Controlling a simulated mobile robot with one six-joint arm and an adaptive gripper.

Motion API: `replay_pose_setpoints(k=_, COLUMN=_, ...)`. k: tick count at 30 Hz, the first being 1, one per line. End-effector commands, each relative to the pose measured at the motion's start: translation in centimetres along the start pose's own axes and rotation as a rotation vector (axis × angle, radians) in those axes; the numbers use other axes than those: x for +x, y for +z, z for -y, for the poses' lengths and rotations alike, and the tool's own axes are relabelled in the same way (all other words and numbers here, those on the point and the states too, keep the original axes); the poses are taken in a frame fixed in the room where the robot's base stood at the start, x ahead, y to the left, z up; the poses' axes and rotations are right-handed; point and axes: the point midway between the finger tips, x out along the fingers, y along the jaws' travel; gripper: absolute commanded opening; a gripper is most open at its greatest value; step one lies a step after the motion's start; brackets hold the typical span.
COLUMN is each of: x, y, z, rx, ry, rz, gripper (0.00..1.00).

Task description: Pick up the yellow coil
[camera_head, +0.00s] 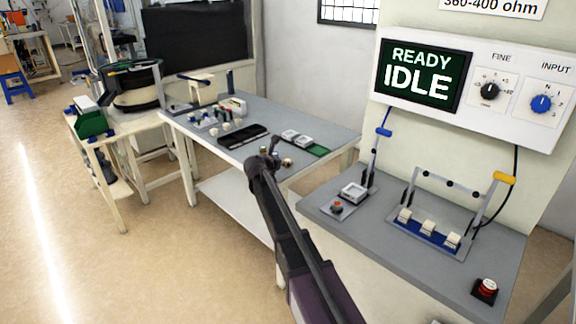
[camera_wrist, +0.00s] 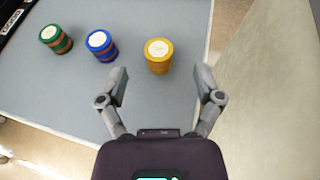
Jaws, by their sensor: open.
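The yellow coil (camera_wrist: 158,56) stands upright on the grey table (camera_wrist: 150,105) in the wrist view, with a pale round top. My gripper (camera_wrist: 166,85) is open and empty, with its two fingers apart. The coil lies ahead of the fingertips, a little left of the middle of the gap, and not between them. In the head view my gripper (camera_head: 270,150) is small and dark over the right part of the grey table, and the coil is hard to make out there.
A blue coil (camera_wrist: 102,46) and a green coil (camera_wrist: 56,39) stand left of the yellow one. A black tray (camera_head: 244,136) lies on the table. The table's edge is close on the right. A test bench (camera_head: 320,190) with a display (camera_head: 424,78) reading "READY IDLE" stands to the right.

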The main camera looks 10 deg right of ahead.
Motion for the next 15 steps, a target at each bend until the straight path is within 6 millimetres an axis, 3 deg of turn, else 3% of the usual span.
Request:
replay_pose_setpoints(k=8, x=0.8, y=-0.2, z=-0.1, rx=0.000, ry=0.000, rz=0.000, gripper=0.84)
replay_pose_setpoints(k=15, x=3.5, y=-0.7, z=-0.3, rx=0.001, ry=0.000, rz=0.000, gripper=0.84)
